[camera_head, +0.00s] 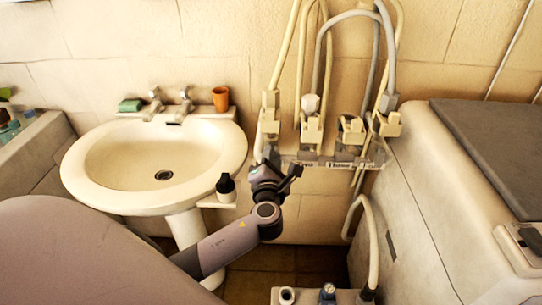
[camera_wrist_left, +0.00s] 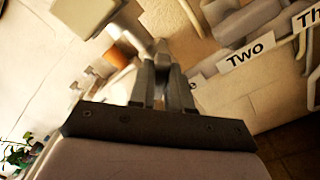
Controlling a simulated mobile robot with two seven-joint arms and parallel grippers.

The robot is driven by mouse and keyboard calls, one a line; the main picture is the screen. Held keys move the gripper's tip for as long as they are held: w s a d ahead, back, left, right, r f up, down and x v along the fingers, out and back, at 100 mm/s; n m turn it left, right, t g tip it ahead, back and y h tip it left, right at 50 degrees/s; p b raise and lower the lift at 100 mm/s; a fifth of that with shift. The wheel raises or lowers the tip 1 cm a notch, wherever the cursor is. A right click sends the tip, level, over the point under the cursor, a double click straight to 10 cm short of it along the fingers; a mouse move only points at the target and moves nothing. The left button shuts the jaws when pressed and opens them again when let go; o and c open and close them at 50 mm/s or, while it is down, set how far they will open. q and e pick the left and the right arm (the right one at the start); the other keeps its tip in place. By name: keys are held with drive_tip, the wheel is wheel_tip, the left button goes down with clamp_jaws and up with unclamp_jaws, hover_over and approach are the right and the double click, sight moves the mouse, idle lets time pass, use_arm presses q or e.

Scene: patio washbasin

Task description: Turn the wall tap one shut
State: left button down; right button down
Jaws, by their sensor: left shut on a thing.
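Several wall taps with hoses stand in a row on a rail on the tiled wall. Wall tap one (camera_head: 269,121) is the leftmost, a cream body with a hose rising from it. My left gripper (camera_head: 270,165) is just below it, at the left end of the rail. In the left wrist view my left gripper (camera_wrist_left: 162,72) has its fingers close together on a narrow part of tap one, largely hidden between them. Most of tap one's label is hidden; only an "e" shows. My right gripper is out of view.
A label reading "Two" (camera_wrist_left: 248,50) lies just right of the fingers. Left of the taps are a washbasin (camera_head: 85,178), an orange cup (camera_head: 220,99), green soap (camera_head: 131,105) and a dark bottle (camera_head: 226,187).

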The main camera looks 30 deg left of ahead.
use_arm(q)
drive_tip(key=shift+f+m, duration=0.15)
drive_tip(key=shift+m, duration=4.05)
drive_tip(key=c, duration=1.1)
unclamp_jaws()
drive_tip(key=shift+d, duration=0.1)
drive_tip(key=shift+o, duration=0.2)
drive_tip(key=v, duration=0.7)
drive_tip(key=shift+s, duration=0.1)
